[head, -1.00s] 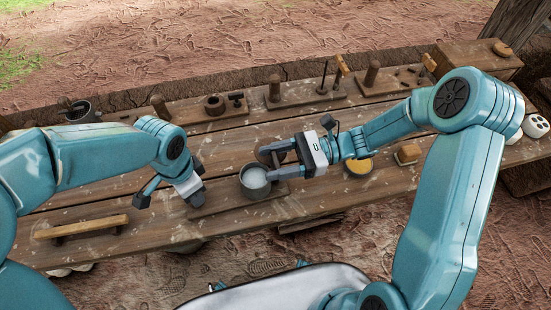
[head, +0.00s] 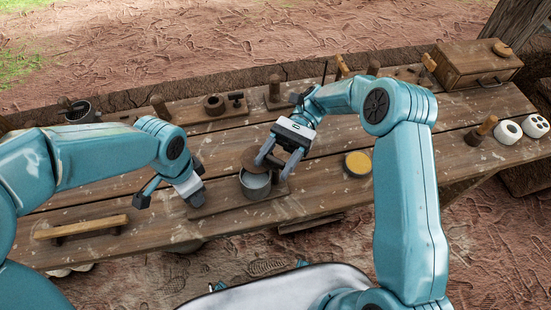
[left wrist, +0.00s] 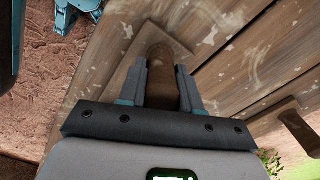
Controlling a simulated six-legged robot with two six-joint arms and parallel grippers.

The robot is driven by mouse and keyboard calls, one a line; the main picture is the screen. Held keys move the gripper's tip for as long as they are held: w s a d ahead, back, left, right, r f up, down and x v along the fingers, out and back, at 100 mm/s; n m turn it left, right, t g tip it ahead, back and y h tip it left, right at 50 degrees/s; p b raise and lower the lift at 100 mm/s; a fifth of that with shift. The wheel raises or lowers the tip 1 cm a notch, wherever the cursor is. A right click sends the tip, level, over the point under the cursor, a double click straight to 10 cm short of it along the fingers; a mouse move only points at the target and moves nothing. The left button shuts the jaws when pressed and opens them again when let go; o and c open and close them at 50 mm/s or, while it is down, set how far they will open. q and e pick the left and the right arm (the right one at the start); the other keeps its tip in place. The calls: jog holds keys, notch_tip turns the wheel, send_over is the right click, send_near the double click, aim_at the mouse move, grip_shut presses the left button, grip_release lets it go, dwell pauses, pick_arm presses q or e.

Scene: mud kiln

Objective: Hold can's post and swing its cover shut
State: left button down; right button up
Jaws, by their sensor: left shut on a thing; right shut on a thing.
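The grey can (head: 255,190) stands on a wooden base on the bench, open at the top with pale contents showing. Its round brown cover (head: 251,158) is raised and tilted at the can's far side. My right gripper (head: 277,167) reaches down from the upper right and is shut on the cover, just above the can's rim. My left gripper (head: 195,196) is left of the can, low over the base. In the left wrist view its fingers are shut around the brown wooden post (left wrist: 165,65). The head view hides the post behind the gripper.
A wooden bar on feet (head: 82,227) lies at the left. A yellow-topped round pot (head: 358,164) stands right of the can. Peg boards line the back, with a drawer box (head: 478,63) at the far right. White holed pieces (head: 508,131) sit at the right.

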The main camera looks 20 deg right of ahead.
jog(key=shift+n+g+h, duration=0.6)
jog(key=shift+h, duration=0.1)
jog(key=o, duration=1.4)
jog(key=shift+o, duration=0.2)
